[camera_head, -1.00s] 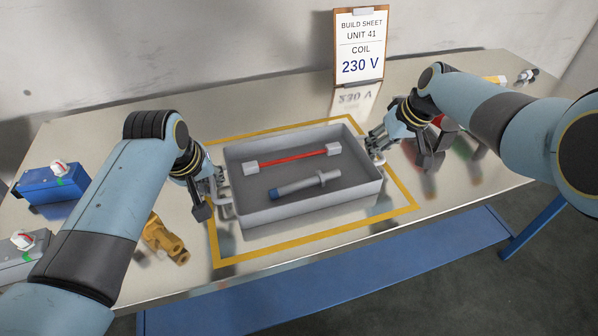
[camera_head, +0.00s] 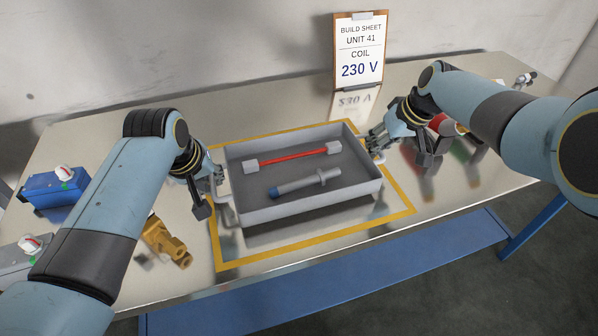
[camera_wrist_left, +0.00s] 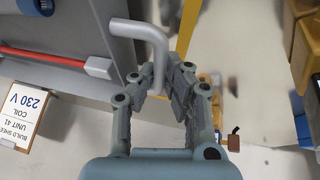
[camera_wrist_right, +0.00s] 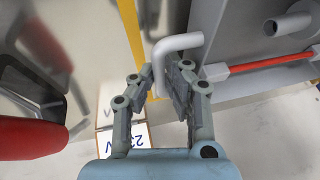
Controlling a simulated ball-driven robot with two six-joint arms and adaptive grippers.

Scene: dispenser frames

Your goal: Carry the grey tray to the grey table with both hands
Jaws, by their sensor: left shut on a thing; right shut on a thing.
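The grey tray (camera_head: 310,205) is in the middle of the head view, over a yellow outlined rectangle on a shiny metal bench. In it lie a red rod with white end blocks (camera_head: 292,157) and a grey rod-like part with a blue end (camera_head: 305,182). My left gripper (camera_head: 218,178) is shut on the tray's left handle, which shows in the left wrist view (camera_wrist_left: 150,32). My right gripper (camera_head: 372,146) is shut on the right handle, which shows in the right wrist view (camera_wrist_right: 178,42). I cannot make out a grey table apart from this bench.
A blue box with a white knob (camera_head: 57,188), a grey one (camera_head: 22,255) and a brass fitting (camera_head: 167,240) stand at the left. A build sheet (camera_head: 360,50) reading 230 V stands at the back. A red part (camera_head: 445,124) is near my right gripper. A blue shelf (camera_head: 330,275) runs below the front edge.

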